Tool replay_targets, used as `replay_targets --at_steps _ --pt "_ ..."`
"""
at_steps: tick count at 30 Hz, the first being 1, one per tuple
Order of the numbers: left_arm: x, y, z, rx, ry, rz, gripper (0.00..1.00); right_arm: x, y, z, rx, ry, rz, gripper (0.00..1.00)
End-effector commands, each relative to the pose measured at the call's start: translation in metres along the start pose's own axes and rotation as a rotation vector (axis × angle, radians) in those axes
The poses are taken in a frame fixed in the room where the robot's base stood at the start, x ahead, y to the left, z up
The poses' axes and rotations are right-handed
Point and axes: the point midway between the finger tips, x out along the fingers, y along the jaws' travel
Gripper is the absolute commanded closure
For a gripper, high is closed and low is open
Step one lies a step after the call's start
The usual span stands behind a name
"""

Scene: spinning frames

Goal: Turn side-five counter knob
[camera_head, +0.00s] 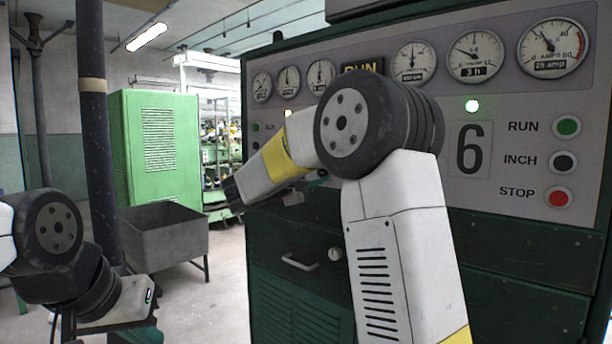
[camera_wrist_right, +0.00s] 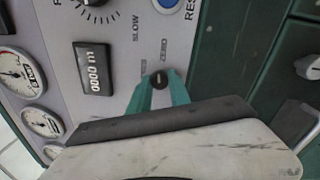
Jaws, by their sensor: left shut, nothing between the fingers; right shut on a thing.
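The counter knob (camera_wrist_right: 158,80) is small, round and black, with a pale slot mark, beside the word ZERO on the grey panel. My right gripper (camera_wrist_right: 158,92) is shut on it, one teal finger on each side. In the head view my right arm crosses the panel and hides the knob and fingertips. My left gripper (camera_head: 143,335) is low at the left, partly cut by the bottom edge, shut and empty, well away from the panel.
The green machine carries several gauges (camera_head: 475,57), a 6 plate (camera_head: 467,149) and RUN, INCH and STOP buttons (camera_head: 558,197). A drawer handle (camera_head: 298,262) sticks out below. A grey metal bin (camera_head: 165,238), a pillar (camera_head: 95,130) and a green cabinet (camera_head: 157,150) stand at left.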

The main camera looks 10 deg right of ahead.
Motion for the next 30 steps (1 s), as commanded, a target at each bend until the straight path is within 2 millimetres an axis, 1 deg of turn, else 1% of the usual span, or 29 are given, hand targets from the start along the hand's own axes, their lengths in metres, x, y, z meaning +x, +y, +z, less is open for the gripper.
replay_targets --at_steps 6,12,27,28,30 --pt "0.0 0.0 0.0 0.0 0.0 0.0 1.0 -0.0006 0.0006 -0.0006 0.11 -0.003 0.0 1.0" --pt "0.0 0.0 0.0 0.0 0.0 0.0 1.0 -0.0006 0.0005 -0.0005 0.162 -0.006 0.0 1.0" --pt "0.0 0.0 0.0 0.0 0.0 0.0 1.0 -0.0006 0.0004 -0.0004 0.178 -0.006 -0.001 1.0" --pt "0.0 0.0 0.0 0.0 0.0 0.0 1.0 -0.0006 0.0004 -0.0004 0.178 -0.006 -0.001 0.73" --pt "0.0 0.0 0.0 0.0 0.0 0.0 1.0 -0.0005 0.0004 -0.0004 0.178 -0.006 -0.001 0.59"
